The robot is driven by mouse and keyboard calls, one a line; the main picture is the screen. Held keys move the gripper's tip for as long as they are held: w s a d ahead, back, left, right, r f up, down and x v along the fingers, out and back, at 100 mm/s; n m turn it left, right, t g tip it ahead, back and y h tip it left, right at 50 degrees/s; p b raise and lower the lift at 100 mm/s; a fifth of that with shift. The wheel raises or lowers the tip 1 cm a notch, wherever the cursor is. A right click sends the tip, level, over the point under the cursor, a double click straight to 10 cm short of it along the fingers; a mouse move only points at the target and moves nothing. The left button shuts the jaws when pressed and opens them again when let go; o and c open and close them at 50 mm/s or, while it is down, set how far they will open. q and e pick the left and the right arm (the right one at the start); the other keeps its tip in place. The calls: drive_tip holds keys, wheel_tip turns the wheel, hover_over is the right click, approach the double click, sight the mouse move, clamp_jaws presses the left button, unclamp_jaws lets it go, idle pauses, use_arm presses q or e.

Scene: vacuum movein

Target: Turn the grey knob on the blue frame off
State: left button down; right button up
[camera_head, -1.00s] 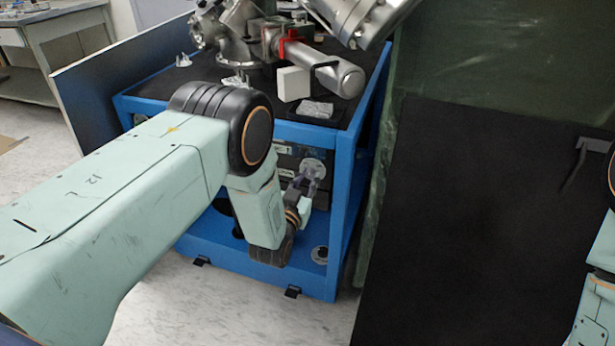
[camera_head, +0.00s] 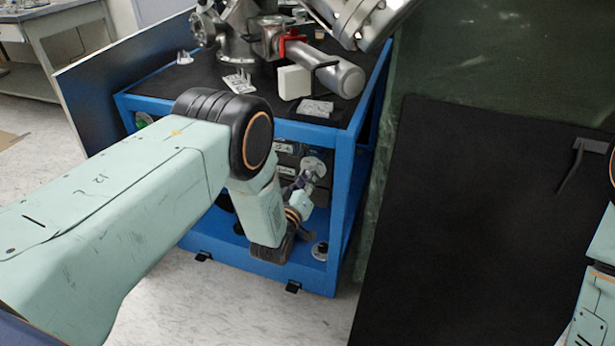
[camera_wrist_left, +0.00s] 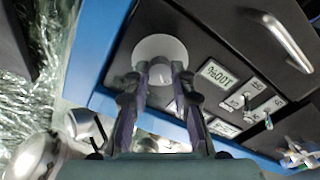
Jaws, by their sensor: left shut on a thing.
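The blue frame (camera_head: 345,190) stands in the middle of the head view, with a dark panel on its front. The grey knob (camera_wrist_left: 161,72) sits on a round pale disc (camera_wrist_left: 158,47) on that panel; the disc also shows in the head view (camera_head: 315,162). My left gripper (camera_head: 307,179) reaches the knob from the front. In the left wrist view its two fingertips (camera_wrist_left: 162,68) are on either side of the knob, shut on it. The fingers hide much of the knob, so its angle is hard to read. My right gripper is out of view.
Metal vacuum parts (camera_head: 335,75) and a white block (camera_head: 294,82) stand on the frame's black top. A label reading 100% (camera_wrist_left: 215,73), small switches and a metal handle (camera_wrist_left: 285,40) are beside the knob. A large black board (camera_head: 470,230) stands at the right.

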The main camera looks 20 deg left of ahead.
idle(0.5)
use_arm(q)
drive_tip(key=c, duration=1.1)
unclamp_jaws()
drive_tip(key=s, duration=1.2)
drive_tip(key=shift+a, duration=0.15)
